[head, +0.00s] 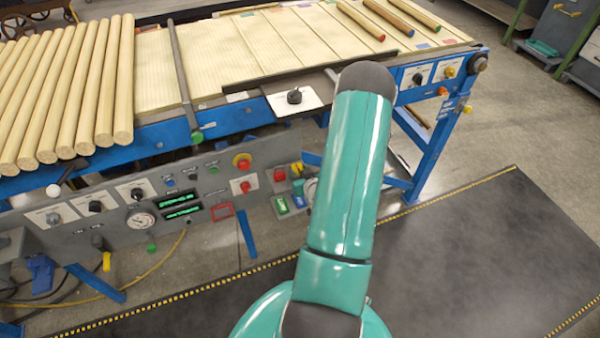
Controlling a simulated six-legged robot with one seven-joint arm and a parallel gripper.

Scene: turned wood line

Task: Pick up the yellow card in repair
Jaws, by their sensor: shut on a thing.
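My teal arm (345,180) rises across the middle of the head view, in front of the machine. My gripper does not show; the arm's end is out of sight behind its upper link. I cannot make out a yellow card for sure. Small coloured patches, such as a blue one (424,46), lie along the front edge of the slatted bed at the upper right. No label reading "repair" can be read. A small red and yellow piece (297,168) shows just left of my arm, too small to name.
A blue-framed machine (437,150) carries a slatted wooden bed (225,50). Several pale rods (75,95) lie at its left, and three coloured rods (388,18) at the upper right. A grey control panel (115,215) fronts it. The dark mat (490,250) at right is clear.

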